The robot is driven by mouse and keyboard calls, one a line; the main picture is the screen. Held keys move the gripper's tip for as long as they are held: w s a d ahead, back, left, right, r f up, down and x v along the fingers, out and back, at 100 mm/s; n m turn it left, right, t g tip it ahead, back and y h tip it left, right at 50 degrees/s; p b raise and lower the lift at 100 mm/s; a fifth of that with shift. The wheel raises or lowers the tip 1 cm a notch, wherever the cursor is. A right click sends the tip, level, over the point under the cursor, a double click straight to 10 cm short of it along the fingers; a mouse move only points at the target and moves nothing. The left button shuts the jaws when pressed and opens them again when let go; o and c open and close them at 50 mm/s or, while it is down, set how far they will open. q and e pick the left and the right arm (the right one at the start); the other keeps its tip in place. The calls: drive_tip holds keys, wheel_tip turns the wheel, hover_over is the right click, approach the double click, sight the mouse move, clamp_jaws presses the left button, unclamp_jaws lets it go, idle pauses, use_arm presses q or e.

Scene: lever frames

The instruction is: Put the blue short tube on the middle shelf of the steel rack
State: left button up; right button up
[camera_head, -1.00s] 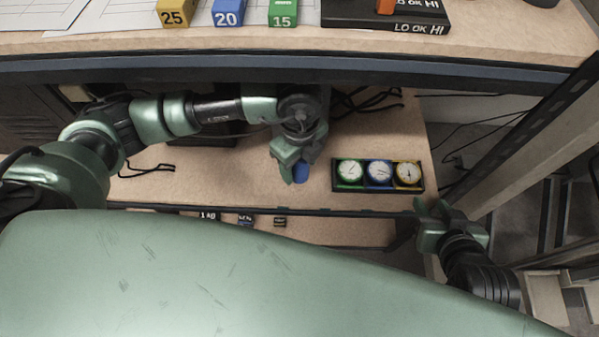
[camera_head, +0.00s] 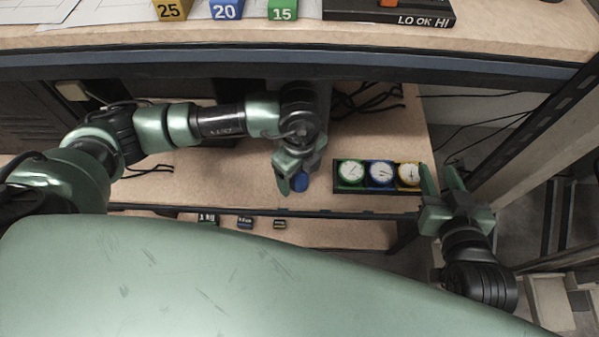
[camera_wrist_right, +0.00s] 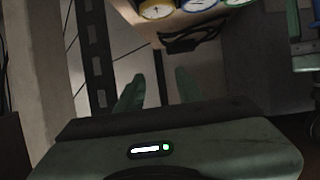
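My left gripper (camera_head: 299,178) is over the shelf below the worktop and appears shut on the blue short tube (camera_head: 301,182). Only the tube's rounded end shows between the fingers; the gripper hides the rest. I cannot tell whether the tube touches the shelf. This shelf (camera_head: 225,186) of the rack lies between the worktop and a lower shelf, and looks like the middle one. My right gripper (camera_head: 441,184) is open and empty at the right, beside the dial box. Its fingers also show apart in the right wrist view (camera_wrist_right: 158,90).
A box of three dials (camera_head: 379,190) stands right of the tube. Black cables lie behind it. The worktop edge (camera_head: 300,62) overhangs the shelf. Small dark blocks (camera_head: 245,222) sit on the lower shelf. A perforated upright (camera_head: 545,130) stands at right. Shelf space left of the tube is clear.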

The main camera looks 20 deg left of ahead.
idle(0.3)
use_arm(q)
wheel_tip(320, 180, up, 6)
drive_tip(key=shift+r+p, duration=0.15)
drive_tip(key=shift+p, duration=0.95)
wheel_tip(320, 180, up, 5)
drive_tip(key=shift+r+p, duration=0.15)
drive_tip(key=shift+p, duration=0.55)
drive_tip(key=shift+r, duration=0.35)
use_arm(e)
drive_tip(key=s+d+f+g+h, duration=0.1)
drive_tip(key=s+d+f+g, duration=0.1)
drive_tip(key=s+f+g, duration=0.3)
drive_tip(key=s+d+f+g+h, duration=0.1)
drive_tip(key=s+d+f+g, duration=0.2)
drive_tip(key=s, duration=0.7)
drive_tip(key=shift+d+f+m+g+h, duration=0.15)
drive_tip(key=shift+f+m+g+h, duration=0.15)
drive_tip(key=shift+f+g, duration=0.6)
